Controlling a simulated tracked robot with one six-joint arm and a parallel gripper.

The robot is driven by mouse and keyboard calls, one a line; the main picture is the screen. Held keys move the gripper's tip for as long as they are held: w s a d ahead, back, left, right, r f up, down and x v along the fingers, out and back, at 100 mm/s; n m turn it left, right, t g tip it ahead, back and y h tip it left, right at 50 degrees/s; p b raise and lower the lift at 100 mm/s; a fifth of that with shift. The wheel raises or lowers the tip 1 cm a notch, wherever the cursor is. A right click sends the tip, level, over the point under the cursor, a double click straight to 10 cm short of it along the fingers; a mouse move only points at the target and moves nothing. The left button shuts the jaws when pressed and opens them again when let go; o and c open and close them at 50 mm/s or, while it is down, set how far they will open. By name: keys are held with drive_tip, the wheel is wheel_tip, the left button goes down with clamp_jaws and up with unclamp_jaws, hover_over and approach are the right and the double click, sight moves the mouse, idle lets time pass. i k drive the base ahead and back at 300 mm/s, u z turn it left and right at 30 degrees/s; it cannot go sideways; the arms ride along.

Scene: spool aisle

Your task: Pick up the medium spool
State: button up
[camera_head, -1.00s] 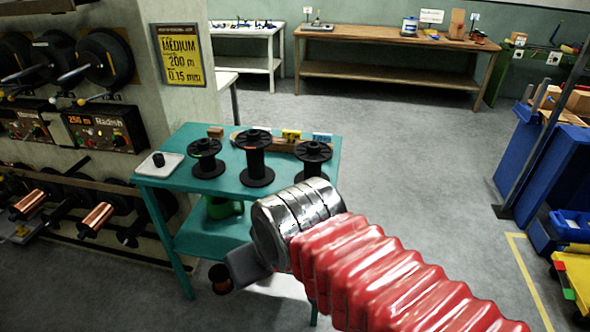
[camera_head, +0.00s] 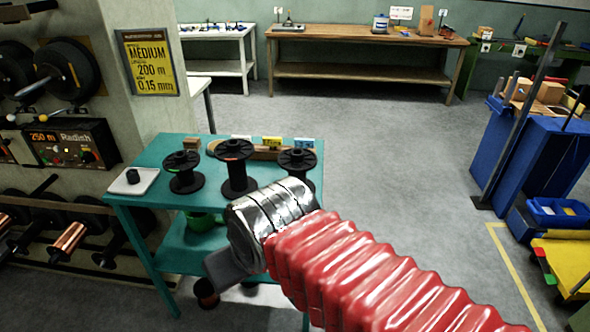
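Three black spools stand upright on a teal table: a low one on the left (camera_head: 184,173), a tall one in the middle (camera_head: 236,170), and one on the right (camera_head: 298,162) whose lower part is hidden behind my arm. I cannot tell for sure which is the medium spool. A yellow sign (camera_head: 152,65) on the pillar reads MEDIUM, 200 m, 0.15 mm. My gripper (camera_head: 222,267) is in front of the table, below its top, apart from the three spools. Its fingers are not clear, so its opening cannot be told.
The teal table (camera_head: 140,205) also holds a white plate (camera_head: 133,182) with a small black knob, and small coloured labels. A winding machine (camera_head: 72,143) stands left. Blue bins (camera_head: 558,210) stand right; the floor between is clear.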

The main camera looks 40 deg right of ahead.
sight(297, 160)
drive_tip(key=i, duration=1.3)
drive_tip(key=u, duration=0.1)
